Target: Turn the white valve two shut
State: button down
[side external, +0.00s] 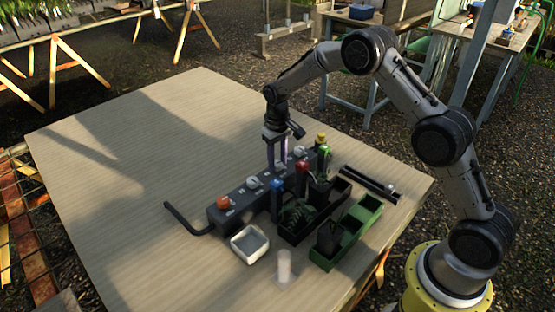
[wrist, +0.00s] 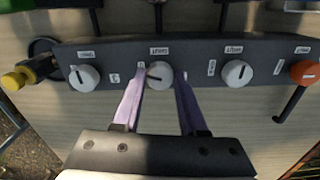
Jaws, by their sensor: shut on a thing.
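A dark valve box (side external: 236,207) carries a row of white knobs on its top. My gripper (wrist: 160,75) points down at the middle white knob (wrist: 159,77), one finger on each side, and is shut on it. This knob's dark pointer mark points left in the wrist view. The left white knob (wrist: 84,78) and the right white knob (wrist: 236,73) stand free on either side. Small white labels sit by the knobs, too small to read surely. In the side view my gripper (side external: 277,158) hides most of the held knob.
An orange knob (side external: 223,202) sits at the box's near end, by a bent black pipe (side external: 188,222). Dark bins (side external: 288,233), a green tray (side external: 362,217), a white square dish (side external: 249,243) and a clear cup (side external: 284,265) stand close by. The table's left side is clear.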

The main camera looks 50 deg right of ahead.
aim_at(277, 163)
jog(key=m, duration=0.7)
jog(key=shift+r, duration=0.1)
jog(key=m, duration=0.7)
jog(key=shift+w, duration=0.1)
jog(key=shift+m, duration=0.3)
jog(key=shift+c, duration=2.2)
grip_release()
notch_tip(277, 163, up, 14)
